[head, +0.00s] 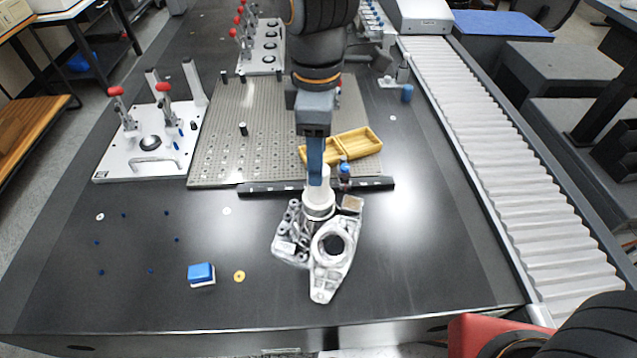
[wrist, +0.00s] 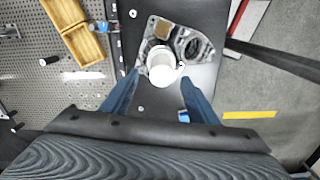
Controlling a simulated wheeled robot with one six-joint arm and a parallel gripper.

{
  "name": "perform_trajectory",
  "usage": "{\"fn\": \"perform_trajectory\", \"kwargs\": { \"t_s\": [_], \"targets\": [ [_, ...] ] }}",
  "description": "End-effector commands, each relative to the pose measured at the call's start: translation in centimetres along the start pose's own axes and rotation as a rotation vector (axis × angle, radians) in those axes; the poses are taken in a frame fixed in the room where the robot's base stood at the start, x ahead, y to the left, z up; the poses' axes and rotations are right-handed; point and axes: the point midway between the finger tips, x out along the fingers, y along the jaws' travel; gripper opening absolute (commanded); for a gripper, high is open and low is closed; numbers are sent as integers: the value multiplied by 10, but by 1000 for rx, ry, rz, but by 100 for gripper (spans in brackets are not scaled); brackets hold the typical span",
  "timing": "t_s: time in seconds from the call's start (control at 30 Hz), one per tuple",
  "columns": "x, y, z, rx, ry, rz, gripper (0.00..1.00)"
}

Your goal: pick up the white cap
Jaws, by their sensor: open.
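The white cap (head: 318,194) is a pale upright cylinder at the metal fixture on the dark table, in front of the perforated plate. In the wrist view the cap (wrist: 160,68) shows as a round white top between the two blue finger tips. My gripper (head: 316,180) points down at the cap, with its blue fingers at or just above the cap's top. In the wrist view my gripper (wrist: 160,78) is open, one finger to each side of the cap. I cannot tell whether a finger touches it. The fingers hide part of the cap in the head view.
A grey metal casting (head: 333,262) lies in front of the cap. A yellow divided tray (head: 357,143) and a dark bar (head: 268,188) stand behind. A blue block (head: 201,273) lies front left. A roller conveyor (head: 500,150) runs along the right. The table's left front is mostly clear.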

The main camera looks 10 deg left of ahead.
Motion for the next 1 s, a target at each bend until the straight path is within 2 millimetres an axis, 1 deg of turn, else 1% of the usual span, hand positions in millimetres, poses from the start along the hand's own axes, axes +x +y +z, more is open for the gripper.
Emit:
{"fn": "perform_trajectory", "kwargs": {
  "t_s": [0.1,0.23,0.5,0.63,0.87,0.97,1.0],
  "targets": [
    [13,-1,1,2,-2,-3,54],
    [24,-2,2,4,-2,-2,54],
    [58,-3,3,5,-1,-2,54],
    [66,-3,3,6,0,0,54],
    [67,-3,3,6,1,1,54],
    [67,-3,3,6,1,1,39],
    [67,-3,3,6,1,1,32]
  ]
}}
